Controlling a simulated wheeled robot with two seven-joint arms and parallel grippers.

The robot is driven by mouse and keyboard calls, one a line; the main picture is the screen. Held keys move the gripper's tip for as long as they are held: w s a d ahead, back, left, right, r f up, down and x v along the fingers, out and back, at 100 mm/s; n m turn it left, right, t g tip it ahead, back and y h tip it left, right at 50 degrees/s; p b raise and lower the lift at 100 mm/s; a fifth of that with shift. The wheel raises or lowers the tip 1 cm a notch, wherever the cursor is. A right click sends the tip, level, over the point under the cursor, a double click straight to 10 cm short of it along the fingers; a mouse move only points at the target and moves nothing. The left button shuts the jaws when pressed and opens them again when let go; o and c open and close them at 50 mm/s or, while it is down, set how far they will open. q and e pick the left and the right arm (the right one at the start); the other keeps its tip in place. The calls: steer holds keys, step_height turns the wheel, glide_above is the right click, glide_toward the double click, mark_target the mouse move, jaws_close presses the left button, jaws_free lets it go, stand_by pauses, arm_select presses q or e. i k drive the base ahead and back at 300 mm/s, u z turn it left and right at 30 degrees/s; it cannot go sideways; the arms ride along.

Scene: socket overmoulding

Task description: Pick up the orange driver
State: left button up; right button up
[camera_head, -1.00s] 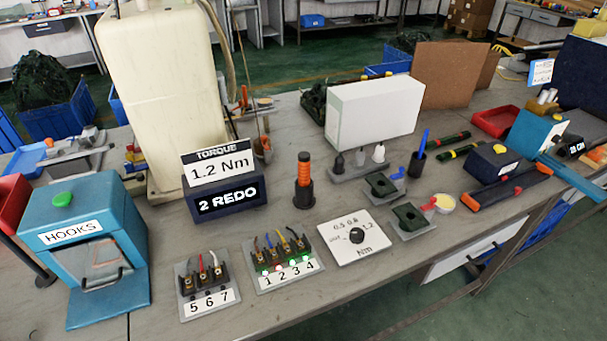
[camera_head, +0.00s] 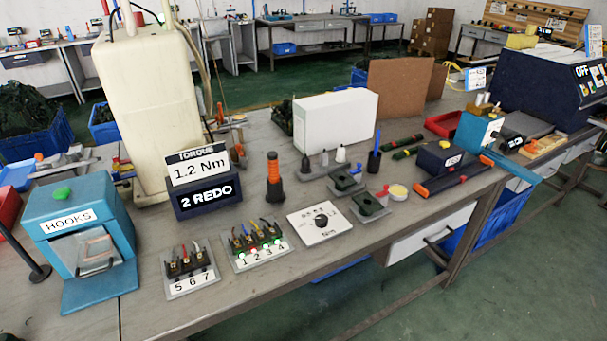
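The orange driver (camera_head: 273,171) stands upright in a dark round holder (camera_head: 274,192) in the middle of the workbench. It has an orange grip with dark bands and a dark top. It is just right of the torque sign (camera_head: 197,166), which reads 1.2 Nm, and the dark 2 REDO box (camera_head: 207,195). Neither of my grippers shows in the head view.
Terminal blocks numbered 5 6 7 (camera_head: 190,270) and 1 2 3 4 (camera_head: 257,247) lie in front of the driver. A torque dial plate (camera_head: 319,223) lies front right. A white box (camera_head: 336,127) stands behind. The teal HOOKS box (camera_head: 82,237) is at left.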

mark_target(272, 157)
steer(key=z, duration=1.4)
steer(key=i, duration=1.15)
steer(key=u, duration=2)
